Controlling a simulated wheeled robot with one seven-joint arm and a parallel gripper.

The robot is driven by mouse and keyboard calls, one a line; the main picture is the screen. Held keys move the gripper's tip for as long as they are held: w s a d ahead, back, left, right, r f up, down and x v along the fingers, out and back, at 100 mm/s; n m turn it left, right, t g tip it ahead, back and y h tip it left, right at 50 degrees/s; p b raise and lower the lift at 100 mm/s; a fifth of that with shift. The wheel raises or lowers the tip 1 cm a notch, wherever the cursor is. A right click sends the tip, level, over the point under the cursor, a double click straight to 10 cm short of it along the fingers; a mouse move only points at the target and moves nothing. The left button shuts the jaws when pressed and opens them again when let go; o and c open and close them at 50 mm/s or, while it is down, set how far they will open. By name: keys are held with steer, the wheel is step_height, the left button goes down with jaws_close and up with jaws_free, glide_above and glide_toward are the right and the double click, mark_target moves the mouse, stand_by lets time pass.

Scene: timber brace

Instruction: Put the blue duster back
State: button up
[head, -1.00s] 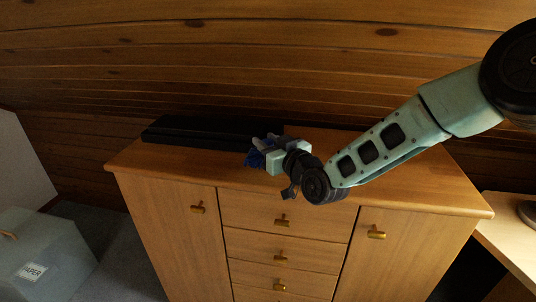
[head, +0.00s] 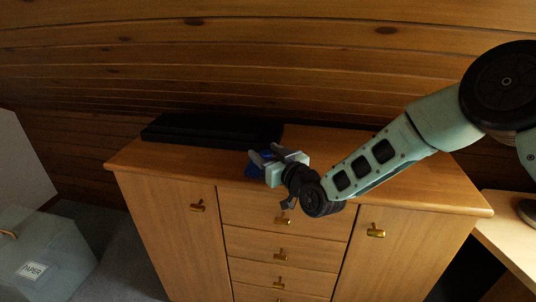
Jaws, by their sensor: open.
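The blue duster (head: 256,169) lies on the top of the wooden cabinet (head: 360,190), near the front of a long black object. Only part of the duster shows, as my gripper covers the rest. My gripper (head: 265,156) is open just above the duster, with its two fingers pointing away from me. I cannot tell whether the fingers touch the duster or whether it lies between them.
The long black object (head: 205,128) lies along the back left of the cabinet top, by the plank wall. The right of the top is clear. A grey bin labelled PAPER (head: 60,245) stands at lower left. A desk (head: 510,235) is at right.

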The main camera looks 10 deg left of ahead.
steer(key=shift+r, duration=0.15)
steer(key=b+v, duration=0.1)
steer(key=v, duration=1.1)
steer(key=shift+b, duration=0.4)
steer(key=shift+s, duration=0.1)
steer(key=s+d+m+g+h, duration=0.1)
steer(key=s+d+g+h, duration=0.5)
steer(key=s+d, duration=0.4)
steer(key=s+d+r+m+g+h, duration=0.1)
steer(key=s+d+g+h, duration=0.5)
steer(key=s+d, duration=0.5)
steer(key=s, duration=0.7)
steer(key=shift+s+d+r+h, duration=0.2)
steer(key=shift+s+h, duration=0.1)
steer(key=shift+h, duration=0.1)
